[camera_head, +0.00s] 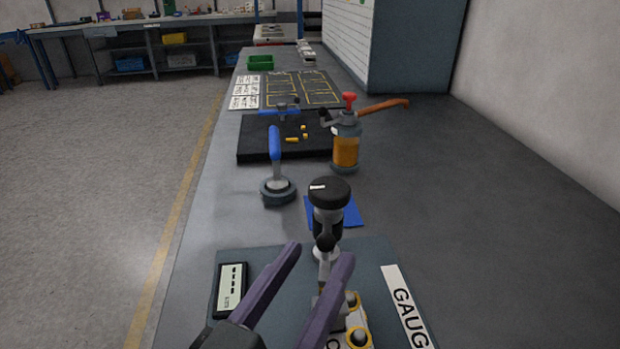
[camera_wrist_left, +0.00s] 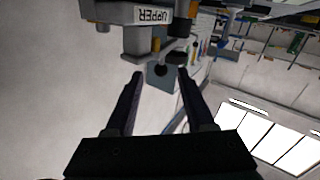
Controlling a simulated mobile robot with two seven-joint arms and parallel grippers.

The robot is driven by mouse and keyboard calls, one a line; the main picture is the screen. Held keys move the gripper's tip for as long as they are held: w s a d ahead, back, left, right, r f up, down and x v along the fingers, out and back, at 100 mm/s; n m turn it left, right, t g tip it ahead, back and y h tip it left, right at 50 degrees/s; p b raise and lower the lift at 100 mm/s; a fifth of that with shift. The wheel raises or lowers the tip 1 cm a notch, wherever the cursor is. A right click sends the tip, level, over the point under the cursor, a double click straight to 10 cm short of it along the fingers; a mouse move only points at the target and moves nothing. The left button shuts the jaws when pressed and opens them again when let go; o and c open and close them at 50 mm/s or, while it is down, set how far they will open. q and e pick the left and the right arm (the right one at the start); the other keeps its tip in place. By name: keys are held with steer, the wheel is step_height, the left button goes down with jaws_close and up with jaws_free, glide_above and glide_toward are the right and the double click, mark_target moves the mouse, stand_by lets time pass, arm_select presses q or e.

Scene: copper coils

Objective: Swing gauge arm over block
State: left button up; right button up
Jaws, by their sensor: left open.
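A gauge stand with a black round top (camera_head: 329,193) rises from a dark mat (camera_head: 260,262) at the front of the bench, with a white label reading "GAUG" on its right. Below the top, a dark ball knob (camera_head: 325,242) sits on a grey stem. My left gripper (camera_head: 319,252) is open, its two purple fingers on either side of the stem in the head view. A pale block with brass parts (camera_head: 350,325) is partly hidden behind the right finger.
A dark readout box (camera_head: 231,289) lies left on the mat. Beyond stand a blue-handled tool (camera_head: 276,180), an amber canister (camera_head: 345,150) and a black tray (camera_head: 262,140) with small yellow pieces. The bench's right side is clear. A grey part labelled "UPPER" (camera_wrist_left: 153,15) shows in the wrist view.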

steer(key=shift+r, duration=0.2)
arm_select(q)
steer(key=v, duration=0.5)
steer(key=shift+s+a, duration=0.2)
steer(key=shift+s, duration=0.15)
